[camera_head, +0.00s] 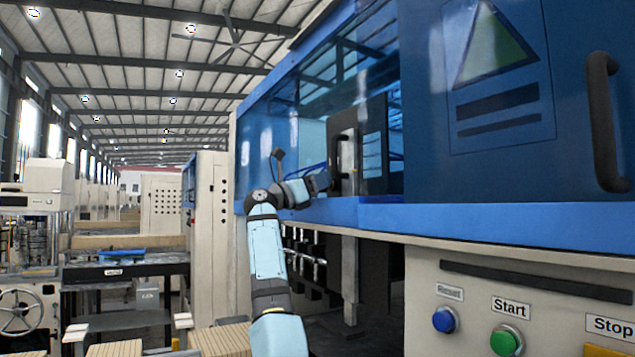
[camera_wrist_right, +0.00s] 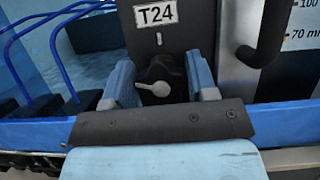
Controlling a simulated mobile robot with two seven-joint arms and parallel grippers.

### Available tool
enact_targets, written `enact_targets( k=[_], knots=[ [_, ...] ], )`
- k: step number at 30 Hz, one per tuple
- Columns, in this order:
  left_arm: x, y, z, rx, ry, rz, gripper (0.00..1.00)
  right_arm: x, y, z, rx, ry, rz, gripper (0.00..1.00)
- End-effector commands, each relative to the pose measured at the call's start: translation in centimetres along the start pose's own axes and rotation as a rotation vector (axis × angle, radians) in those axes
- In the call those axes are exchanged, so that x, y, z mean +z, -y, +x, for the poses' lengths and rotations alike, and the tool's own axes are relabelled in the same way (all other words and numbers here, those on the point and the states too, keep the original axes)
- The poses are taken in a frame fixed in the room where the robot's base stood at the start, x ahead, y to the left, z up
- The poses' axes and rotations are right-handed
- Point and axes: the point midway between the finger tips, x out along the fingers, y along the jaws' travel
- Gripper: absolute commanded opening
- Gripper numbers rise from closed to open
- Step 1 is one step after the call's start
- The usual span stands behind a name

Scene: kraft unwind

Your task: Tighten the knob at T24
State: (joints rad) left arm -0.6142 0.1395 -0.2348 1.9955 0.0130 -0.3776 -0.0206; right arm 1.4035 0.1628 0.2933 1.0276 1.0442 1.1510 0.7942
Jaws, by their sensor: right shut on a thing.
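The T24 label (camera_wrist_right: 155,14) sits on a dark panel in the right wrist view, with a small white mark below it. Under it is a black knob (camera_wrist_right: 160,70) with a pale grey pointer that points to the left. My right gripper (camera_wrist_right: 160,80) has its two blue fingers on either side of the knob and is shut on it. In the head view my right gripper (camera_head: 325,181) reaches into the blue machine's opening, at a dark upright panel (camera_head: 372,145); the knob cannot be made out there. My left gripper is not in view.
A black handle (camera_head: 344,162) stands close to the gripper. The blue machine door (camera_head: 500,190) with its long handle (camera_head: 604,120) is at right. Below are a blue Reset button (camera_head: 445,320) and a green Start button (camera_head: 506,341). Blue hoses (camera_wrist_right: 60,35) run left of the knob.

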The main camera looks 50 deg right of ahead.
Motion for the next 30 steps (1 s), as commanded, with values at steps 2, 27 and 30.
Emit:
enact_targets(
  k=[2, 27, 30],
  knots=[
    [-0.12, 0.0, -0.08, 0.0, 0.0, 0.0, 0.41, 0.05, -0.01, -0.03, -0.02, 0.0, 0.046, 0.29],
    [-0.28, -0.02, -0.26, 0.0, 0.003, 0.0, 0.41, -0.06, 0.14, -0.13, -0.095, -0.001, 0.232, 0.29],
    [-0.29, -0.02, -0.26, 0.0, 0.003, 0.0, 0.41, -0.06, 0.14, -0.14, -0.095, -0.001, 0.232, 0.57]
  ],
)
